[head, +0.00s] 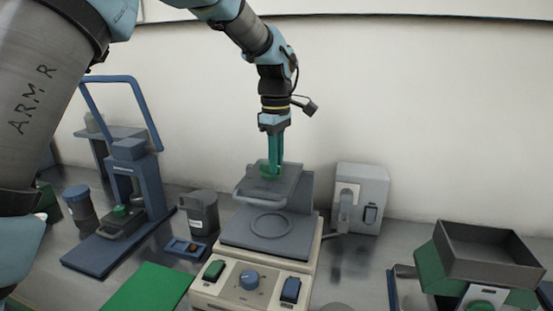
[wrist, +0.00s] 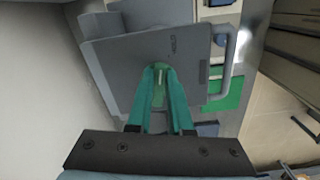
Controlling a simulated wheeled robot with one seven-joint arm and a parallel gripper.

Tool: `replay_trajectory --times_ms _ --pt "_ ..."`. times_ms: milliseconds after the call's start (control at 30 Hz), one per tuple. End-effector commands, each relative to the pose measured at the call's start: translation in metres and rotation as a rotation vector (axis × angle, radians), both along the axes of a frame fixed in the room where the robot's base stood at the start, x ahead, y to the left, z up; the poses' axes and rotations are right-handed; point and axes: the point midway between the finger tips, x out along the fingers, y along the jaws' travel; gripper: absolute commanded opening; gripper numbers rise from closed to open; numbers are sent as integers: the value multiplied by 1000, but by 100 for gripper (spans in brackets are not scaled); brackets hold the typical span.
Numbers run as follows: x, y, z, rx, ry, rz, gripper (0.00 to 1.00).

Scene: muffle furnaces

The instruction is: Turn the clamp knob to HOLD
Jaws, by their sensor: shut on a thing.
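The clamp knob (head: 269,175) is a small green knob on top of the raised grey upper plate (head: 254,190) of a beige bench device (head: 229,290). My gripper (head: 272,165) points straight down from above with its green fingers shut on the knob. In the wrist view, the fingers close around the knob (wrist: 159,67) near the middle of the grey plate (wrist: 118,70), hiding much of it. I cannot tell which setting the knob is at.
A blue press (head: 149,180) stands left, a grey box (head: 361,198) behind right, and a dark tray (head: 487,252) far right. A green mat (head: 148,289) lies front left.

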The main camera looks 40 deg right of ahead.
Motion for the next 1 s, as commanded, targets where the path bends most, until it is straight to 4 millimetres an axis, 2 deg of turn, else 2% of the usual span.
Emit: replay_trajectory --times_ms 400,967,1000 --pt "-1 3 0 -1 0 -188 0" --pt "-1 3 0 0 0 -213 0" --pt "-1 3 0 0 0 -213 23"
